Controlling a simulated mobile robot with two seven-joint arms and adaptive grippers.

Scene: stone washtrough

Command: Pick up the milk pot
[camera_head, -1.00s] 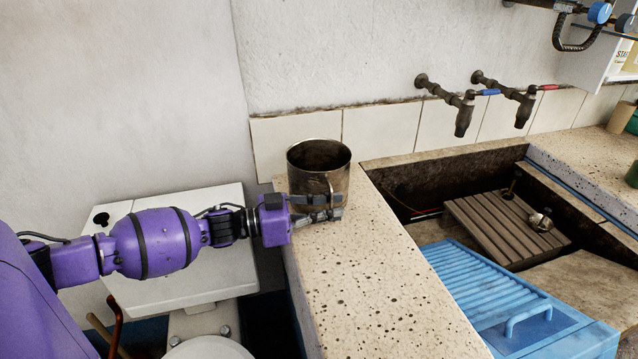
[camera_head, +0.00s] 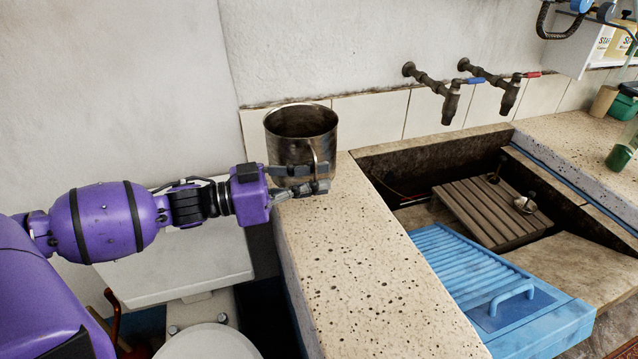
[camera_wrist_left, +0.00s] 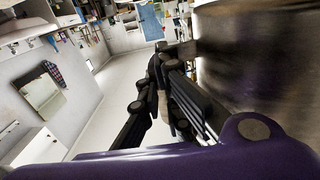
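The milk pot (camera_head: 290,150) is a worn, dark metal mug-like pot with a side handle. It is upright over the far left end of the speckled stone counter and looks raised a little above it. My left gripper (camera_head: 318,180) reaches in from the left, with its fingers at the handle on the pot's near side. It is shut on the handle. In the left wrist view the pot (camera_wrist_left: 260,60) fills the upper right, blurred, beside the dark fingers (camera_wrist_left: 172,95). The pot's inside bottom is hidden. My right gripper is not in view.
The stone counter (camera_head: 350,260) is clear in front of the pot. To the right is the trough with a wooden slatted board (camera_head: 490,210) and a blue washboard (camera_head: 480,275). Two taps (camera_head: 450,105) stick out from the wall. A white cistern (camera_head: 185,270) stands below my left arm.

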